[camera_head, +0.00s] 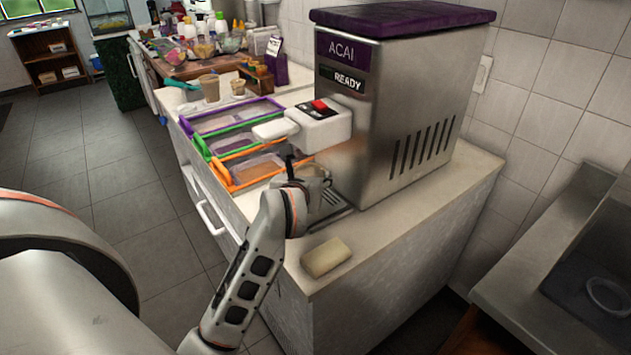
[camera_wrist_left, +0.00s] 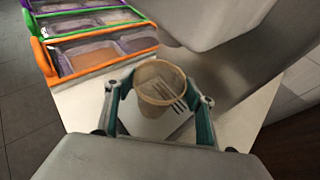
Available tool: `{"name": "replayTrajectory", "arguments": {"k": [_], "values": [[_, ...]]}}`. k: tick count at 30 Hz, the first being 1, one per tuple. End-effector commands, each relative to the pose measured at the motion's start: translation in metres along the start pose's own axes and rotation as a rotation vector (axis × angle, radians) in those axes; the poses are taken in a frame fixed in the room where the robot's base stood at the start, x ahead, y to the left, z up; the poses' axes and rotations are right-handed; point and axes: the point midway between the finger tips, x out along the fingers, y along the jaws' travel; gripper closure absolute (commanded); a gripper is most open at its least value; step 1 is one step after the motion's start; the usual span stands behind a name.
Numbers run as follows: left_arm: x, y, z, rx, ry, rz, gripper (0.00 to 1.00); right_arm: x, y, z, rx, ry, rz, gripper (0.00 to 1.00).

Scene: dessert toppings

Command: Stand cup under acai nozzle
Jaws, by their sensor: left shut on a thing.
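The silver acai machine (camera_head: 405,110) stands on the counter with a purple lid and a READY display. Its white dispensing head (camera_head: 318,125) juts out over a slotted drip tray (camera_head: 333,207). My left gripper (camera_head: 306,172) is below that head, at the tray. In the left wrist view, a beige, see-through cup (camera_wrist_left: 157,75) stands roughly upright between the two fingers of the left gripper (camera_wrist_left: 158,95), which is shut on it. Tray slots show at the cup. The nozzle opening is hidden, and I cannot tell whether the cup's base touches the tray. My right gripper is out of view.
Purple, green and orange trays (camera_head: 232,180) lie on the counter left of the machine. A pale yellow block (camera_head: 326,257) lies near the counter's front edge. Cups (camera_head: 210,87), bottles and bowls stand farther back. A sink (camera_head: 605,290) is at right.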

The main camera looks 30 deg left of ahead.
Motion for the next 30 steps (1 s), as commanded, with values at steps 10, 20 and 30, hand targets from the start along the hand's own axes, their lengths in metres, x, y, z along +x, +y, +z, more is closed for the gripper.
{"name": "replayTrajectory", "arguments": {"k": [10,20,30], "values": [[0.0005,0.0019,-0.0021,0.0,-0.001,0.0,0.63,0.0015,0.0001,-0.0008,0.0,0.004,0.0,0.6],[0.0012,0.0018,-0.0038,0.0,-0.001,-0.001,0.29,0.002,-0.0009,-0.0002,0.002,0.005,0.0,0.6],[-0.0076,0.0014,-0.0006,-0.002,-0.001,-0.002,0.29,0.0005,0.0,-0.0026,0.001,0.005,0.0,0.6]]}}
